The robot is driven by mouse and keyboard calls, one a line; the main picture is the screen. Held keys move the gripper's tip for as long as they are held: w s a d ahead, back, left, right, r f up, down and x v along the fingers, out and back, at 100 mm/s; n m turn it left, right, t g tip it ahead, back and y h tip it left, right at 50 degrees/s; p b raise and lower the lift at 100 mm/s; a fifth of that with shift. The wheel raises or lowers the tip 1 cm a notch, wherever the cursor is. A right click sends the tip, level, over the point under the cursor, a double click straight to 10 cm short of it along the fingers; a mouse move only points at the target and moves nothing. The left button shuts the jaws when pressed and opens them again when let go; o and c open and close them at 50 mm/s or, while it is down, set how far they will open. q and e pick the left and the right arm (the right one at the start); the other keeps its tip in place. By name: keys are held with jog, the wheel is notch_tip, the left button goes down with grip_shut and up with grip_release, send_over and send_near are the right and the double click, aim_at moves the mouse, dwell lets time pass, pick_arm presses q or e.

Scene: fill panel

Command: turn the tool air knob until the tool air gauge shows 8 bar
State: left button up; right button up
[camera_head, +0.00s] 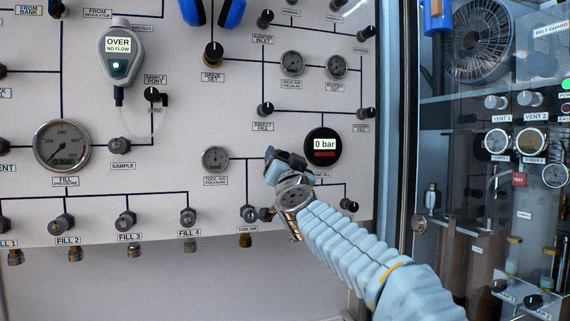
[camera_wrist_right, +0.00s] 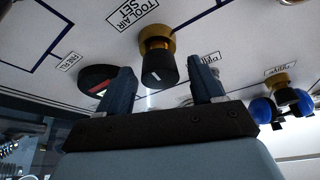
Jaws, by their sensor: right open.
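The tool air knob (camera_wrist_right: 158,66), black with a white mark and a brass collar, sits under the label TOOL AIR SET (camera_wrist_right: 132,12) in the right wrist view. My right gripper (camera_wrist_right: 165,84) is open, with one blue finger on each side of the knob's line and gaps showing; I cannot tell how deep the knob is between them. In the head view my right gripper (camera_head: 285,160) is at the panel and hides the knob. The tool air pressure gauge (camera_head: 215,158) is left of it; its needle is too small to read. My left gripper is not in view.
A round digital display (camera_head: 323,145) reading 0 bar is just right of my gripper. A small black knob (camera_head: 349,205) and the tool air outlet (camera_head: 247,213) are close below. A glass-fronted cabinet (camera_head: 490,160) stands at the right. The panel's lower left has several fill valves.

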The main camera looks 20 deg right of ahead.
jog(key=b+v, duration=0.3)
jog(key=v, duration=1)
jog(key=shift+s+b, duration=0.3)
jog(key=shift+s, duration=0.1)
jog(key=shift+a, duration=0.15)
dwell(1.4)
